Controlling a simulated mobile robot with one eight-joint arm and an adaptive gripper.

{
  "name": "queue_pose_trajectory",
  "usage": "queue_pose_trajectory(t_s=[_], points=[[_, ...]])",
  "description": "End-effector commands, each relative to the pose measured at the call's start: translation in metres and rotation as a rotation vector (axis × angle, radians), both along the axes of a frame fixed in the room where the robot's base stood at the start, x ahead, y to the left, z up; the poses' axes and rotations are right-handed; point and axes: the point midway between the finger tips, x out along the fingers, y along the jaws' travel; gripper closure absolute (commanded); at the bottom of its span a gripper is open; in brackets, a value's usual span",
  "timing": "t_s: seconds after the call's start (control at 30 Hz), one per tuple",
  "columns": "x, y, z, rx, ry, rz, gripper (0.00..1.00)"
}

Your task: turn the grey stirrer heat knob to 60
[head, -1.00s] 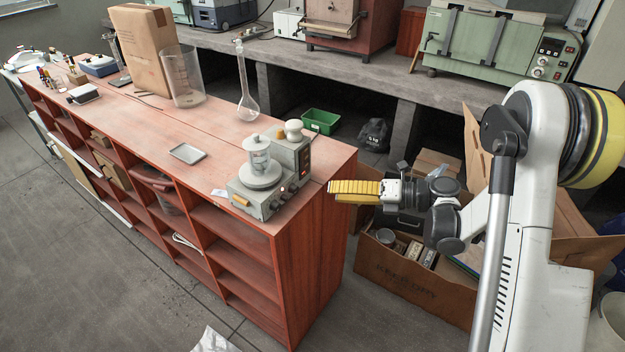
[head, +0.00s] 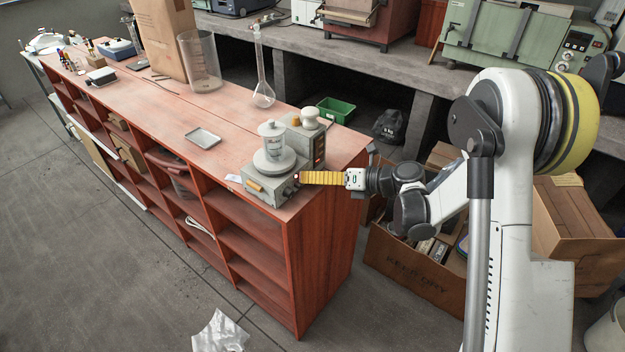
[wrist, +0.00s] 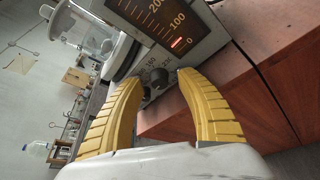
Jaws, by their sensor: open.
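The grey stirrer (head: 262,190) sits at the right end of the wooden bench top, with a glass vessel (head: 271,140) on its round plate. My gripper (head: 301,177) points left at the stirrer's right-hand face, its yellow fingers at or very near it. In the wrist view the gripper (wrist: 161,80) is open, fingertips on either side of a dark round knob (wrist: 159,76). A second dark knob-like part (wrist: 147,93) shows beside the left fingertip. Small numbers are printed by the knobs, but the setting is unreadable. Contact cannot be told.
A lit scale panel (wrist: 167,20) reads 0, 100, 200, with a red bar near 0. A metal tray (head: 203,138), a tall flask (head: 262,90) and a beaker (head: 201,65) stand farther back. An open cardboard box (head: 415,270) is on the floor below my arm.

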Motion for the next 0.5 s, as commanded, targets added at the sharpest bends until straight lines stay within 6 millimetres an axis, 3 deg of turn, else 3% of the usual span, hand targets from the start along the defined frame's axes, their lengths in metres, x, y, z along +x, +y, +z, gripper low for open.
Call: queue_pose_trajectory(t_s=[0.2, 0.33, 0.5], points=[[0.0001, 0.0000, 0.0004, 0.000, 0.000, 0.000, 0.57], [0.0000, 0.0000, 0.0003, 0.000, 0.001, 0.000, 0.97], [0.0001, -0.0002, -0.0001, 0.004, 0.005, 0.000, 1.00]])
